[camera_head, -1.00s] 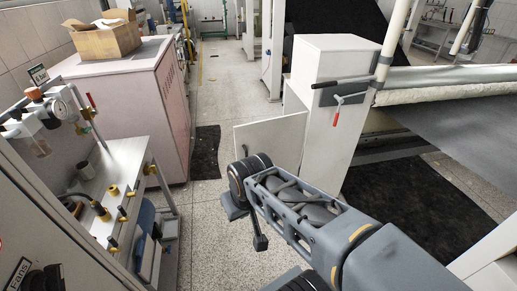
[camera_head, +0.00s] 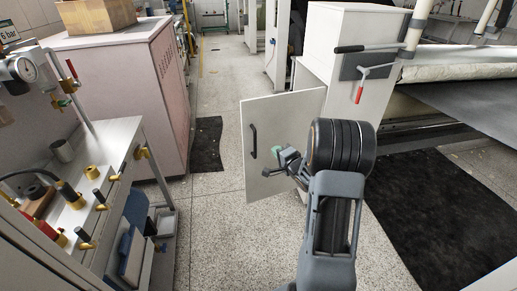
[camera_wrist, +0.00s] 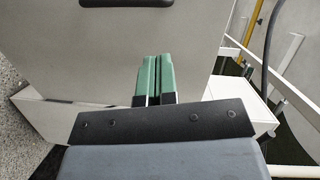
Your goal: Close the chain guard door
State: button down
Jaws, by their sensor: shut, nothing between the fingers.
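The chain guard door (camera_head: 288,115) is a pale flat panel standing open, swung out from the white machine housing (camera_head: 345,35). It carries a black bar handle (camera_head: 253,141) near its left edge. My gripper (camera_head: 276,150) is in front of the door's face, right of the handle and at about its height. In the wrist view the green fingertips (camera_wrist: 157,62) are together and empty, with the pale door panel (camera_wrist: 75,50) behind them and the dark handle (camera_wrist: 127,3) at the top edge. I cannot tell whether the fingertips touch the panel.
A metal bench (camera_head: 110,150) with brass fittings stands at left, before a pink cabinet (camera_head: 115,90). A lever with a red grip (camera_head: 360,88) is on the housing. Dark mats (camera_head: 430,210) cover floor at right. The speckled floor (camera_head: 215,230) between bench and door is clear.

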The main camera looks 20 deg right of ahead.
jog(key=w+a+f+m+t+y+b, duration=0.1)
jog(key=w+a+f+b, duration=0.1)
jog(key=w, duration=1.1)
jog(key=shift+w+f+b, duration=0.15)
jog(key=shift+f+b, duration=0.1)
jog(key=shift+b, duration=0.1)
